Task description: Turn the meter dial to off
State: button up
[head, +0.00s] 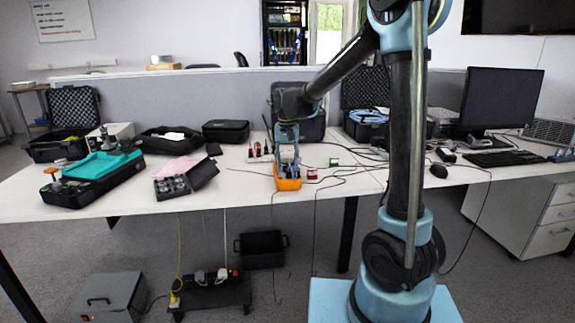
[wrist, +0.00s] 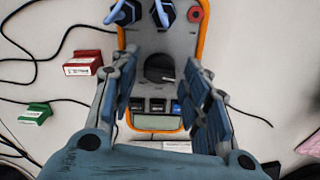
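The meter is a grey-faced device with an orange rim; its orange body (head: 289,184) shows at the front of the table in the head view. In the wrist view its face (wrist: 160,40) fills the middle. The dark round dial (wrist: 159,66) sits on that face, with a small light mark at its lower right. My gripper (wrist: 161,72) is open, with one finger on each side of the dial. Nothing shows gripped between the fingers; whether either finger touches the meter, I cannot tell. In the head view my gripper (head: 287,155) is above the meter and hides part of it.
Blue plugs (wrist: 162,12) and a red ring (wrist: 195,13) sit at the meter's far end. A red block (wrist: 83,63) and a green block (wrist: 35,113) lie nearby with black cables. An open small case (head: 183,182) is left of the meter, a monitor (head: 500,98) far right.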

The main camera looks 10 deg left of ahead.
dwell(0.3)
notch_tip(320, 180, up, 12)
dwell(0.6)
jog(key=shift+d, duration=0.1)
jog(key=s+d+f+t, duration=0.1)
jog(key=s+d+f, duration=0.1)
jog(key=s+d, duration=0.65)
jog(key=s+d+f, duration=0.1)
jog(key=s+d, duration=0.4)
jog(key=d, duration=0.7)
jog(key=s+d+f+t, duration=0.1)
jog(key=s+d+f, duration=0.9)
jog(key=s+f, duration=0.4)
jog(key=shift+s+d, duration=0.25)
jog(key=shift+s, duration=0.25)
